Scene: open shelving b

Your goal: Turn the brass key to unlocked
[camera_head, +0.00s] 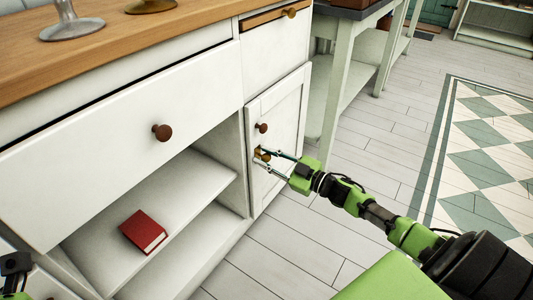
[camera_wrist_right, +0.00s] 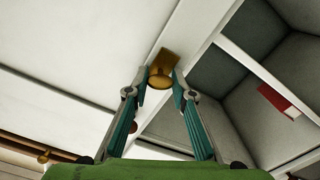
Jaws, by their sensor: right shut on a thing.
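The brass key (camera_head: 261,153) sits in a lock on the white cabinet door (camera_head: 287,115), below a round brown knob (camera_head: 261,128). My right gripper (camera_head: 264,158) has its fingers around the key and is shut on it. In the right wrist view, the brass key (camera_wrist_right: 160,80) is between the two fingertips of the right gripper (camera_wrist_right: 161,83), with a brass plate (camera_wrist_right: 169,59) behind it. Part of my left gripper (camera_head: 14,270) shows at the lower left corner; its fingers are too cut off to judge.
An open shelf bay with a red book (camera_head: 143,231) lies left of the door. A drawer (camera_head: 120,130) with a brown knob is above it. A wooden countertop (camera_head: 130,40) carries a glass item (camera_head: 70,25). A pale green table (camera_head: 340,85) stands right of the cabinet. The floor ahead is open.

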